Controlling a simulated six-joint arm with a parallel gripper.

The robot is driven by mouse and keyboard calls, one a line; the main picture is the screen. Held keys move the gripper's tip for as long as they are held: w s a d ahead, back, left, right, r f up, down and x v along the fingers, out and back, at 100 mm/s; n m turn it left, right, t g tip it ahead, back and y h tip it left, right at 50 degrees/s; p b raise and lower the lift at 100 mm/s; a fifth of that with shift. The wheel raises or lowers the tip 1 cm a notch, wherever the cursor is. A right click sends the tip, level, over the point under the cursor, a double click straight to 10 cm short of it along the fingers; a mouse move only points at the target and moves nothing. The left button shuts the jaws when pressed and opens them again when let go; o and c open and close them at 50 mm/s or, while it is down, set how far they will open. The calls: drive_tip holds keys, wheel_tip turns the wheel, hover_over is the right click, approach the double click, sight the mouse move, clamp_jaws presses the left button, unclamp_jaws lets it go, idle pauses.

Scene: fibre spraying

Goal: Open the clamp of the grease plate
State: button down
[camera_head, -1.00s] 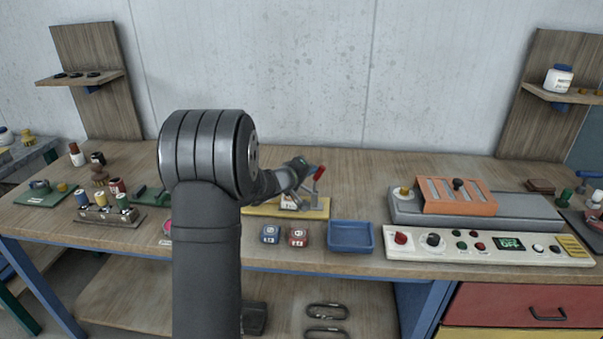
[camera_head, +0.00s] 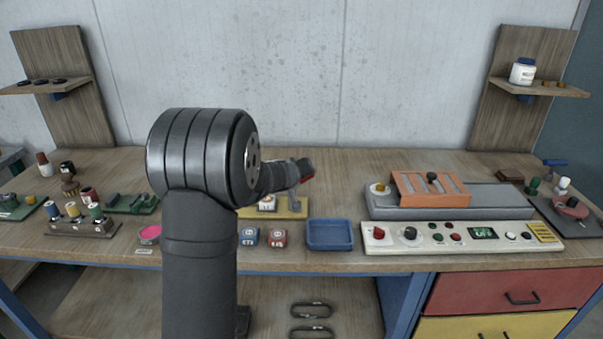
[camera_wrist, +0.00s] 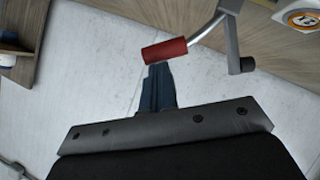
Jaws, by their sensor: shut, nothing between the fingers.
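The clamp (camera_head: 294,199) stands on a yellow base plate (camera_head: 290,212) at mid-table, partly hidden behind my arm. Its red handle (camera_head: 309,170) is raised above the plate. In the wrist view the red handle (camera_wrist: 165,50) lies just beyond my fingertips, on a bent grey metal lever (camera_wrist: 207,28). My gripper (camera_wrist: 157,72) has dark blue fingers that are shut with nothing between them. Its fingertips are very close to the handle; I cannot tell whether they touch. A white labelled block (camera_head: 267,203) is on the plate, partly hidden by my arm.
A blue tray (camera_head: 330,249) and two small labelled blocks, blue (camera_head: 249,237) and red (camera_head: 278,238), are in front of the plate. A control panel (camera_head: 465,250) and an orange rack (camera_head: 430,203) are on the right.

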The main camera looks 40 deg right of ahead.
drive_tip(key=shift+s+f, duration=0.1)
idle(0.3)
drive_tip(key=s+a+r, duration=0.2)
drive_tip(key=a+r, duration=0.5)
drive_tip(key=a, duration=0.3)
drive_tip(key=shift+s+a+r, duration=0.15)
drive_tip(key=shift+a+r, duration=0.1)
drive_tip(key=shift+r, duration=0.15)
idle(0.4)
drive_tip(key=f+x, duration=0.1)
drive_tip(key=x, duration=1)
drive_tip(key=shift+w+a+f+n+g+h, duration=0.35)
drive_tip(key=shift+w+a+n+h, duration=0.35)
drive_tip(key=shift+n+h, duration=0.2)
drive_tip(key=shift+w+a+f+n+g+h, duration=0.3)
drive_tip(key=shift+w+a+n+h, duration=0.4)
drive_tip(key=shift+n, duration=0.35)
drive_tip(key=shift+w+a+f+n+g+h, duration=0.35)
drive_tip(key=shift+w+a+n+h, duration=0.25)
drive_tip(key=shift+n+h, duration=0.35)
